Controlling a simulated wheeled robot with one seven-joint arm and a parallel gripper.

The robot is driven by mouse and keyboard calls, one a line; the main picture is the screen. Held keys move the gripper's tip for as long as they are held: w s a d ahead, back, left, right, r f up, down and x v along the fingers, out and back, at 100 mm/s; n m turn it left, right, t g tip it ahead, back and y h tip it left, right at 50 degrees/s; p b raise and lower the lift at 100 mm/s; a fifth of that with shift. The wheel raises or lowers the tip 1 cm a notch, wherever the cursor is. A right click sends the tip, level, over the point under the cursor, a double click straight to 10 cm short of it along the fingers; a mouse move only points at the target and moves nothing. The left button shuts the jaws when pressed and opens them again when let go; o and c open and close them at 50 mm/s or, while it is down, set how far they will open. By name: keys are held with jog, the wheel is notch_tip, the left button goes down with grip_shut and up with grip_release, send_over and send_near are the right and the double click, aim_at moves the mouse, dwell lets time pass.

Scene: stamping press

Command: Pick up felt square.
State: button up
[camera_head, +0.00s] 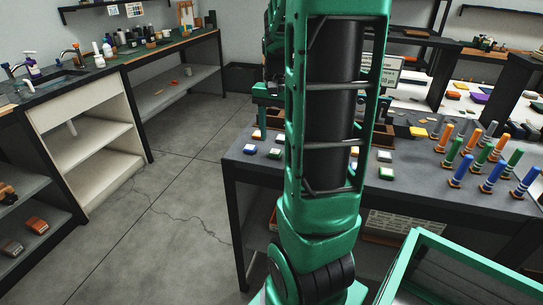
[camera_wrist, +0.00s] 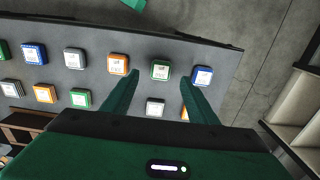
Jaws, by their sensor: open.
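In the wrist view my gripper (camera_wrist: 158,78) is open and empty, its two green fingers apart above a dark table top. A green-edged pad with a white label (camera_wrist: 160,69) shows between the fingertips. An orange-edged pad (camera_wrist: 118,64) is just left of them and a blue-edged one (camera_wrist: 202,75) just right. A white-edged pad (camera_wrist: 155,107) shows farther back between the fingers. I cannot tell which item, if any, is the felt square. A flat yellow square (camera_head: 418,132) lies on the table in the head view. My arm hides part of the table there.
Several upright stamps with coloured handles (camera_head: 490,176) stand on the right of the dark table (camera_head: 420,205). A green-framed box (camera_head: 455,262) is at the front right. A shelf unit (camera_head: 85,150) is at left. The floor (camera_head: 180,210) between is clear.

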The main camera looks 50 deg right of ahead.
aim_at(275, 152)
notch_tip(275, 152, down, 5)
jog(key=shift+r, duration=0.1)
jog(key=shift+c, duration=0.3)
jog(key=c, duration=1.1)
jog(key=shift+o, duration=0.2)
